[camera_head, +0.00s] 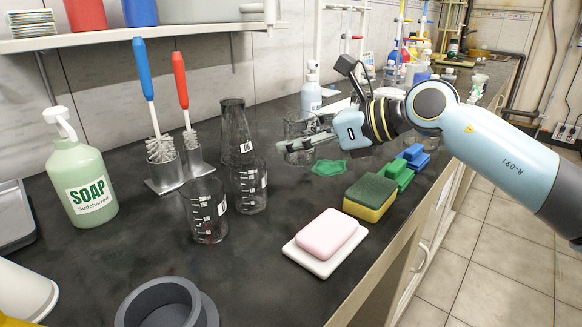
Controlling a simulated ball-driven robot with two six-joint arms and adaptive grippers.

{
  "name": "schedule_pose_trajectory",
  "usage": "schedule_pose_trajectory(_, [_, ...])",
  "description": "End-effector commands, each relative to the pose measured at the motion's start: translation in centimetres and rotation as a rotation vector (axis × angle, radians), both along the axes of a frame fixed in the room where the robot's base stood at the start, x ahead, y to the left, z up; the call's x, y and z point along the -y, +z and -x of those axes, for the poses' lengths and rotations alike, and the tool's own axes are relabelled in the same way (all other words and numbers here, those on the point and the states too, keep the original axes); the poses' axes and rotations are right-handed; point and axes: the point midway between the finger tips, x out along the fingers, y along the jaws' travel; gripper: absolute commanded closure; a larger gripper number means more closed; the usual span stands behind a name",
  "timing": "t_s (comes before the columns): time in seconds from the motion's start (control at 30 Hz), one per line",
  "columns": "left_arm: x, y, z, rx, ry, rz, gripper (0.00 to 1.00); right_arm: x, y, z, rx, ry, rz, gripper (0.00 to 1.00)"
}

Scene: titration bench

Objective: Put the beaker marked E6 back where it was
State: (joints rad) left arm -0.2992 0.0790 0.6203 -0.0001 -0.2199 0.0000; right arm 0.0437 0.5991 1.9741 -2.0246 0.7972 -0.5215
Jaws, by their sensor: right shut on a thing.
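My right gripper (304,132) comes in from the right and is shut on a clear glass beaker (297,156) near the middle of the bench. The beaker looks upright; I cannot tell whether its base touches the bench, and no marking on it can be read. Two other clear beakers stand to the left, one in front (206,218) and one behind it (250,189), both with white graduations. A tall glass flask (234,125) stands behind them. Which glass is marked E6 cannot be read. My left gripper is not in view.
A green cloth or puddle (329,168) lies just right of the held beaker. A sponge (370,196), pink soap on a white dish (297,259), brushes in a metal holder (164,179) and a soap bottle (82,175) surround the glassware. Dark bench between beakers and soap is clear.

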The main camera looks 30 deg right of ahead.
Motion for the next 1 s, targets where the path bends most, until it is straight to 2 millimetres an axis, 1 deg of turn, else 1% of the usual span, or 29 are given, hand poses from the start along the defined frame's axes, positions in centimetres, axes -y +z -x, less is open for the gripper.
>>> schedule_pose_trajectory(0.03, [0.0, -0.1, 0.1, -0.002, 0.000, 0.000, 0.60, -0.6, -0.4, -0.2, 0.000, -0.001, -0.005, 0.89])
schedule_pose_trajectory(0.17, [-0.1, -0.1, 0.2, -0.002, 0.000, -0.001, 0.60, -1.3, -0.9, -0.4, -0.001, 0.000, 0.001, 0.89])
schedule_pose_trajectory(0.4, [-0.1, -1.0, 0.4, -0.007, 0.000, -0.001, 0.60, -1.3, -4.4, -0.4, -0.005, -0.001, -0.002, 0.89])
schedule_pose_trajectory(0.43, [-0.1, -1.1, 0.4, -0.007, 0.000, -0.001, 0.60, -1.3, -4.7, -0.4, -0.003, 0.000, -0.001, 0.89])
schedule_pose_trajectory(0.5, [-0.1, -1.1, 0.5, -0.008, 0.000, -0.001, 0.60, -1.3, -4.9, -0.4, -0.001, 0.001, 0.000, 0.89])
schedule_pose_trajectory(0.73, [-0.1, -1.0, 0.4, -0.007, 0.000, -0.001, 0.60, -1.3, -4.9, -0.4, 0.000, 0.000, 0.001, 0.89])
schedule_pose_trajectory(0.87, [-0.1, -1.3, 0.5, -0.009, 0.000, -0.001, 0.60, -1.3, -5.3, -0.4, -0.001, 0.000, 0.001, 0.89])
schedule_pose_trajectory(0.9, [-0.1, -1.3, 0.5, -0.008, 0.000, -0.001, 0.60, -1.3, -5.2, -0.4, -0.001, 0.000, 0.001, 0.45])
schedule_pose_trajectory(1.0, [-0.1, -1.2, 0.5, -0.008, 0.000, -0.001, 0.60, -1.3, -5.2, -0.4, -0.001, 0.000, 0.001, 0.32])
